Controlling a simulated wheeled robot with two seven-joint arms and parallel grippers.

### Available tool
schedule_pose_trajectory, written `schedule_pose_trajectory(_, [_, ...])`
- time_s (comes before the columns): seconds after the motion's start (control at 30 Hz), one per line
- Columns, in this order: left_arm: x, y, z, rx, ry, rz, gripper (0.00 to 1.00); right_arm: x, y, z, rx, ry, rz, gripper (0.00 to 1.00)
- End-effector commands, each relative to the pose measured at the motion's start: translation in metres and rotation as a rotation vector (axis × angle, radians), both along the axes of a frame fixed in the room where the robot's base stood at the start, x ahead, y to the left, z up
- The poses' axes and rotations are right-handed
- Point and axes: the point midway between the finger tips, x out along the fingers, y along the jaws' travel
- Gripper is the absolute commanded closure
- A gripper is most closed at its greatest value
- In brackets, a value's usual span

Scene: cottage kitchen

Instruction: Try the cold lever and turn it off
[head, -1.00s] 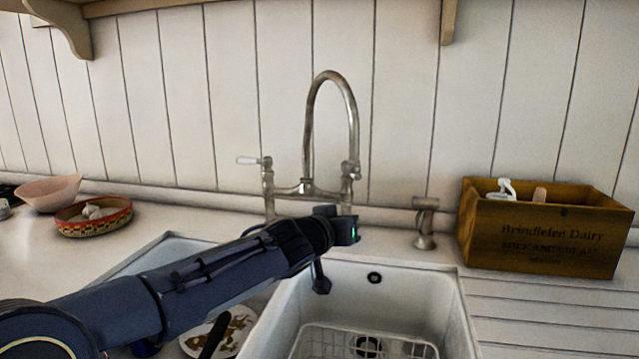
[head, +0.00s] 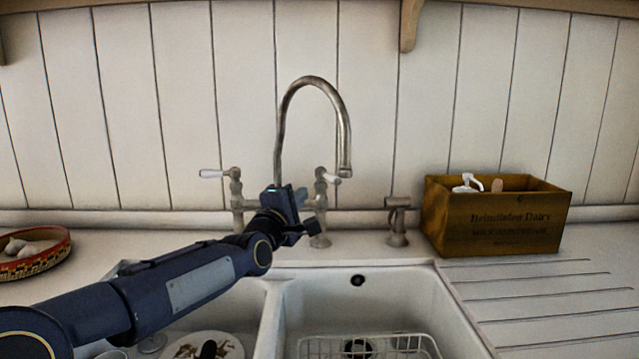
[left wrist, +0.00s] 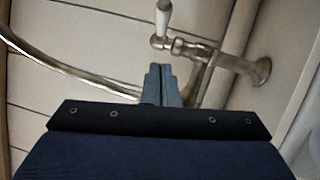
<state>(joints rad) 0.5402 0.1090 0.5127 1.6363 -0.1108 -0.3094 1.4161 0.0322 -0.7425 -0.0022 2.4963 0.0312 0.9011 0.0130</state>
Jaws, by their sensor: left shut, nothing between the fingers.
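The metal mixer tap (head: 282,135) stands behind the sink with its tall spout curving to the right. Its left lever (head: 211,173) has a white handle pointing left. Its right lever (head: 333,180) has a white handle pointing right, partly behind the spout end. No hot or cold mark is readable, and no water stream shows. My left gripper (head: 300,198) is in front of the tap, between the two levers, and hides the tap's middle. In the left wrist view the gripper (left wrist: 159,74) is shut and empty, with a white-handled lever (left wrist: 163,18) beyond its tips. My right gripper is out of view.
A wooden crate (head: 500,223) with a white-topped bottle stands at the right. A small metal fitting (head: 397,222) is left of it. The white sink (head: 455,320) holds a wire rack (head: 370,345). A patterned bowl (head: 38,262) is at the far left. The ridged drainer is clear.

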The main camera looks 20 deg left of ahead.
Motion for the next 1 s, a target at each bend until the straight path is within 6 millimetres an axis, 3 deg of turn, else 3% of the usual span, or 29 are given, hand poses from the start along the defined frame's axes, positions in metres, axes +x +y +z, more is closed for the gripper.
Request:
schedule_pose_trajectory(0.1, [0.026,0.0,0.007,-0.003,0.0,-0.003,1.0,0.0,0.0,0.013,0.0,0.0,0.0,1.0])
schedule_pose_trajectory(0.3, [0.045,-0.02,0.012,0.0,-0.001,-0.004,1.0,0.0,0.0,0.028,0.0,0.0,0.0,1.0])
schedule_pose_trajectory(1.0, [0.057,-0.024,0.013,0.0,-0.001,0.009,1.0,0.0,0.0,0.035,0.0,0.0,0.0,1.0])
